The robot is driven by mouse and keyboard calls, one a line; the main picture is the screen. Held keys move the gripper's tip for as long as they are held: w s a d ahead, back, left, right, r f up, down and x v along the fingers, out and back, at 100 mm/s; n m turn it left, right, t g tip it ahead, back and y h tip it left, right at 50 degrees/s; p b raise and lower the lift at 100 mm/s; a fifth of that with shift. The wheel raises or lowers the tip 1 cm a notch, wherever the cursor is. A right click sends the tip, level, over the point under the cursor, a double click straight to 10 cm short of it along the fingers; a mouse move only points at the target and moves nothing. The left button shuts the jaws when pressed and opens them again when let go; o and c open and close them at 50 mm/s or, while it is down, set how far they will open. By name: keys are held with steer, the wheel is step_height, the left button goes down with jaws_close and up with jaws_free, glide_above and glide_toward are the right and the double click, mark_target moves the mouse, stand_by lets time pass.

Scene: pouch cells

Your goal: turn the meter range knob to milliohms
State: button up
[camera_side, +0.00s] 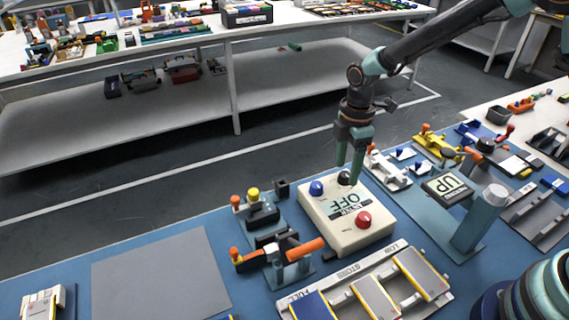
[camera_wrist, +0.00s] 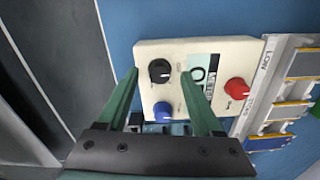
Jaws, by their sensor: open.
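The meter (camera_side: 326,213) is a cream box on the blue bench mat, with a display reading OFF. It carries a blue knob (camera_side: 316,188), a black knob (camera_side: 345,178) and a red knob (camera_side: 363,220); their small labels are not readable, so I cannot tell from lettering which is the range knob. My gripper (camera_side: 348,172) points down over the black knob. In the wrist view my gripper (camera_wrist: 160,73) is open, with one green finger on each side of the black knob (camera_wrist: 160,71). I cannot tell whether the fingers touch it. The right finger partly covers the display (camera_wrist: 202,80).
A bare grey pad (camera_side: 160,275) lies at left.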

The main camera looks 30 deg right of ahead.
steer(key=shift+f, duration=0.75)
jaws_close()
